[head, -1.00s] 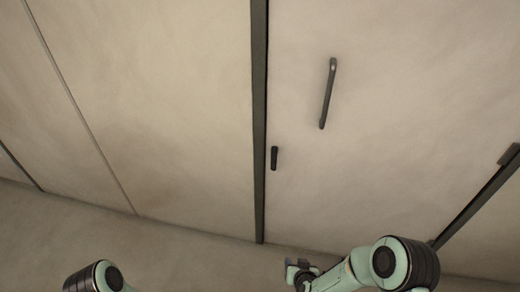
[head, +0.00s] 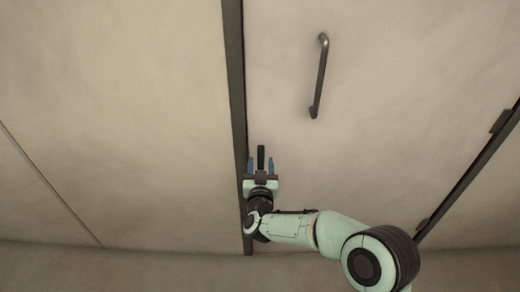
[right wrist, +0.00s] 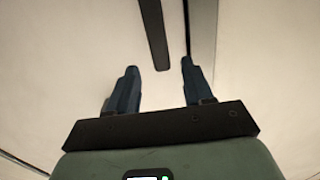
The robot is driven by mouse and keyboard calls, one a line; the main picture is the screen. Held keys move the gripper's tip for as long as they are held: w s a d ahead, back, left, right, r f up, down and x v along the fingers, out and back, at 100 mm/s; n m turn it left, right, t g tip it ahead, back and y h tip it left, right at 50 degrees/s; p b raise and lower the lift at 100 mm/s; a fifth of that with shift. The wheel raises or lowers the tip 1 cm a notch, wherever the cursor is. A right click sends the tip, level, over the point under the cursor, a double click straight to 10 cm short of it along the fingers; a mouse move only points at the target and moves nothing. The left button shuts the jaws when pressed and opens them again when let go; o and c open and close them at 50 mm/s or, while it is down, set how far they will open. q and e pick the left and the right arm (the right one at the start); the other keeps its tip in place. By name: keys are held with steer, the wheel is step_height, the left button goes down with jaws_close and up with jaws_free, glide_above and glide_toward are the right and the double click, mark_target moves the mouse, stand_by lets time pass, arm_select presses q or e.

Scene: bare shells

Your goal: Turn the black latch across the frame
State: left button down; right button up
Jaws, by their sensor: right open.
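The black latch (head: 261,155) is a short dark bar on the pale door, just right of the dark upright frame (head: 235,90). It stands upright, roughly parallel to the frame and not across it. My right gripper (head: 261,163) is open at the latch, one blue finger on each side. In the right wrist view the latch (right wrist: 154,35) reaches down to the gap between the open fingertips (right wrist: 159,68), nearer the left one. I cannot tell whether a finger touches it. My left gripper is out of view.
A long dark handle (head: 320,76) is on the door above and right of the latch. Hinges (head: 501,121) and a dark edge run down the door's right side. A plain pale wall panel (head: 120,110) lies left of the frame. The floor below looks clear.

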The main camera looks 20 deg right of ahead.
mark_target(261, 155)
steer(key=x, duration=0.8)
steer(key=shift+w+f+b, duration=0.1)
steer(key=shift+b, duration=0.3)
jaws_close()
